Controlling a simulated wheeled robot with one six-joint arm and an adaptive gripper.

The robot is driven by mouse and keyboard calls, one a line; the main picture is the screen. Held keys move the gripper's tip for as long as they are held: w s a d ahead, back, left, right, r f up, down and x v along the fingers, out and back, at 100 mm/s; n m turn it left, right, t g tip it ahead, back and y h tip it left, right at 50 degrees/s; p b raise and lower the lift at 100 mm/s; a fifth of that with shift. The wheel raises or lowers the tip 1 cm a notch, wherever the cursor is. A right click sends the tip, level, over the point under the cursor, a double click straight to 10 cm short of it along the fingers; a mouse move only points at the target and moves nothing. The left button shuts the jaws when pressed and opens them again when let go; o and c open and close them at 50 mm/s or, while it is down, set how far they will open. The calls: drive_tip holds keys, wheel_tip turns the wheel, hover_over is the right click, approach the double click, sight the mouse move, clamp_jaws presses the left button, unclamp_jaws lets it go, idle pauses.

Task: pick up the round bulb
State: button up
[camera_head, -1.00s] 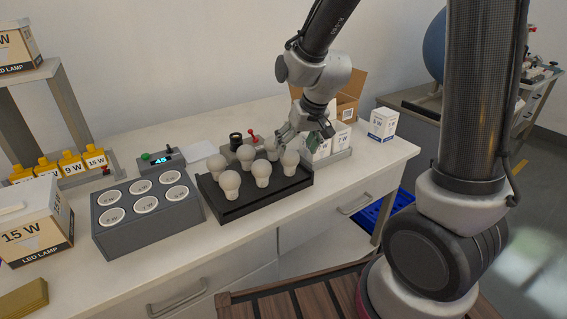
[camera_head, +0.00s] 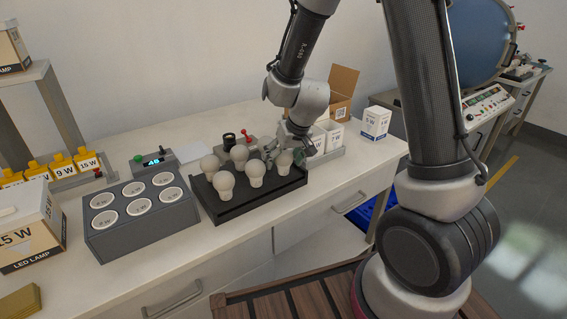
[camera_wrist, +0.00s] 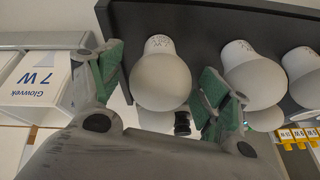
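Several white bulbs stand base-up or base-down in a black tray (camera_head: 238,208) in the head view; they look much alike, and I cannot tell for sure which is the round bulb. My gripper (camera_head: 284,150) is low at the tray's right end, over the rightmost bulb (camera_head: 284,162). In the wrist view, my gripper (camera_wrist: 160,84) is open, with green pads on either side of one round white bulb (camera_wrist: 160,82). Small gaps show between the pads and this bulb. A second bulb (camera_wrist: 254,78) is just beyond the right finger.
A grey block with several round sockets (camera_head: 140,228) stands left of the tray. White boxes (camera_head: 376,122) and an open cardboard box (camera_head: 343,88) are to the right. A small display box (camera_head: 156,160) and a red-levered device (camera_head: 243,143) stand behind.

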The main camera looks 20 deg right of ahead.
drive_tip(key=c, duration=1)
